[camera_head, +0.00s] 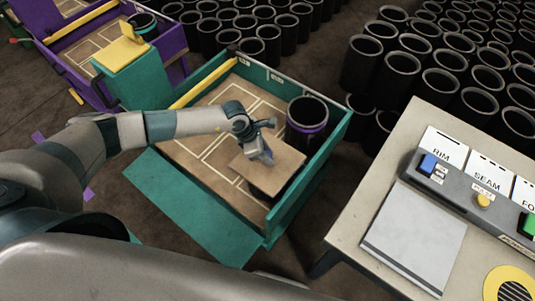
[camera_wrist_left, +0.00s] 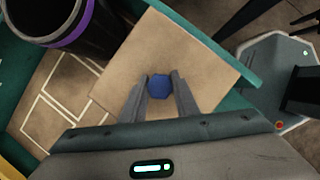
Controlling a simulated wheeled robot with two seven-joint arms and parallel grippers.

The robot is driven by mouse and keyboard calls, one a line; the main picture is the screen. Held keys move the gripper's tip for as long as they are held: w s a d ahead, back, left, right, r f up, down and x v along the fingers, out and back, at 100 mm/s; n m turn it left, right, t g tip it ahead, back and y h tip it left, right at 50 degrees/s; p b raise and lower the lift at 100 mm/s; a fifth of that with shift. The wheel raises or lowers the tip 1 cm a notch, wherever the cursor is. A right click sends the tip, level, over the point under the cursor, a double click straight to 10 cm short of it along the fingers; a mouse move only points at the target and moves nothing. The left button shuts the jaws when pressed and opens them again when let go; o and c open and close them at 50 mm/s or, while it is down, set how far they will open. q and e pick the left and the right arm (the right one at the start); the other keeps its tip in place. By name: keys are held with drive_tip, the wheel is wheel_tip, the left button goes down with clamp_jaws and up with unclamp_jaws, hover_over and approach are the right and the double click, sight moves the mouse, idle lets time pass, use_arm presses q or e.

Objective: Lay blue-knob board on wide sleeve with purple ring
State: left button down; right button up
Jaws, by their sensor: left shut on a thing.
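The tan square board (camera_head: 286,162) is in my left gripper (camera_head: 267,157), over the right part of a teal-walled crate. In the left wrist view the board (camera_wrist_left: 195,55) has a blue knob (camera_wrist_left: 159,86) between my two left fingers (camera_wrist_left: 159,92). The wide black sleeve with the purple ring (camera_head: 306,138) stands upright in the crate's back right corner, beside the board. It also shows at the upper left of the wrist view (camera_wrist_left: 104,35). A dark patch lies under the board; I cannot tell whether it is shadow or an object. My right gripper is not in view.
The teal crate wall (camera_head: 312,184) runs close along the board's right side. A grey control desk (camera_head: 415,238) with buttons stands at the right. Many black sleeves (camera_head: 400,75) stand behind. A purple crate (camera_head: 62,50) is at the upper left. The crate's left floor is clear.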

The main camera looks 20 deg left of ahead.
use_arm(q)
drive_tip(key=shift+f+b, duration=0.3)
drive_tip(key=shift+f, duration=0.05)
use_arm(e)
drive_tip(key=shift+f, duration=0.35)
use_arm(q)
drive_tip(key=c, duration=1.3)
unclamp_jaws()
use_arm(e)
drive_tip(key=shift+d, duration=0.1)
use_arm(q)
drive_tip(key=shift+b+v, duration=2.05)
drive_tip(key=shift+v, duration=6.65)
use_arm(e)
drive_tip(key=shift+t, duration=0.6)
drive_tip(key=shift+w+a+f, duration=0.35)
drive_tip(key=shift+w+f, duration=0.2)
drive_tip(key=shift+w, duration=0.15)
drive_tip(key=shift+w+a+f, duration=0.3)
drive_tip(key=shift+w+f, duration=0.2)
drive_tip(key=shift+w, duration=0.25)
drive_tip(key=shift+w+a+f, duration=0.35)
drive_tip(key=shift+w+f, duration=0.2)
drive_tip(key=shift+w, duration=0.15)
